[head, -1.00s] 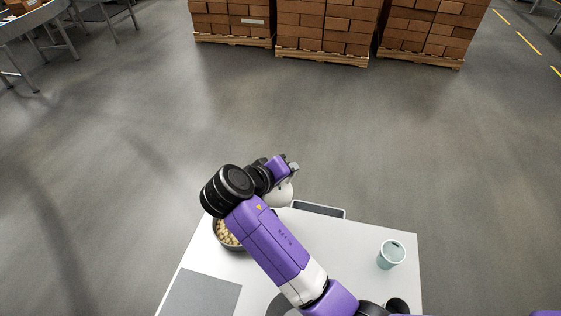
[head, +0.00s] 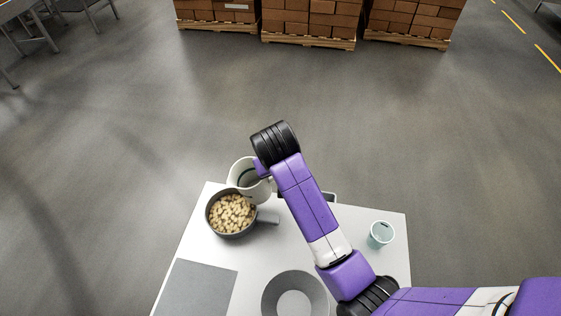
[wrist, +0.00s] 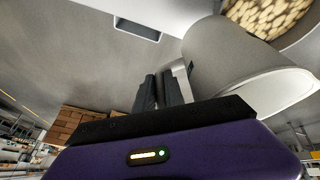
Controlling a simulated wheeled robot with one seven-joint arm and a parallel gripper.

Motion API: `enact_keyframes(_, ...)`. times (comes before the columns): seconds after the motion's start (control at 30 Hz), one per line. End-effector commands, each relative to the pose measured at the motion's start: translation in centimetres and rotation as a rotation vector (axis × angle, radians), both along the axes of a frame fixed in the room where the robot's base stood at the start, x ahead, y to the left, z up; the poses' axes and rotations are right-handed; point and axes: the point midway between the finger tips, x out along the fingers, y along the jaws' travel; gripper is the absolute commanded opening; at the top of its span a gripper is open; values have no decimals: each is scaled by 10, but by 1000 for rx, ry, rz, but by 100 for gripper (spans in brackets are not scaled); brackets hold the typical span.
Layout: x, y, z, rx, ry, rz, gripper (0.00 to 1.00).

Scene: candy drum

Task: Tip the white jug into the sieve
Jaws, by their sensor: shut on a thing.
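The white jug (head: 237,183) is held above the back left of the table, its mouth turned partly toward the head camera. It fills the right side of the wrist view (wrist: 235,65). My gripper (wrist: 160,92) is shut on the jug at its side; in the head view my wrist partly covers the grip. A dark grey round vessel with a side handle (head: 269,217), full of pale pieces, stands just in front of the jug and looks like the sieve. Whether its bottom is mesh is hidden by the pieces. I see no stream falling from the jug.
A grey round bowl (head: 268,296) stands at the front middle. A pale blue cup (head: 381,234) is at the right. A grey mat (head: 198,290) lies front left. A dark tray (head: 328,198) at the back edge is partly behind my arm. The white table (head: 350,225) has free room mid-right.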

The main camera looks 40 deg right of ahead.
Motion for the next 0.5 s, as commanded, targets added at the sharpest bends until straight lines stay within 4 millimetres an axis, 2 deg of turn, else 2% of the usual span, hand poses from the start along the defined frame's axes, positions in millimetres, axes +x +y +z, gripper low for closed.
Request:
enact_keyframes(0.2,0,1,-13,160,-34,-2,0)
enact_keyframes(0.5,1,2,-15,177,-38,0,0)
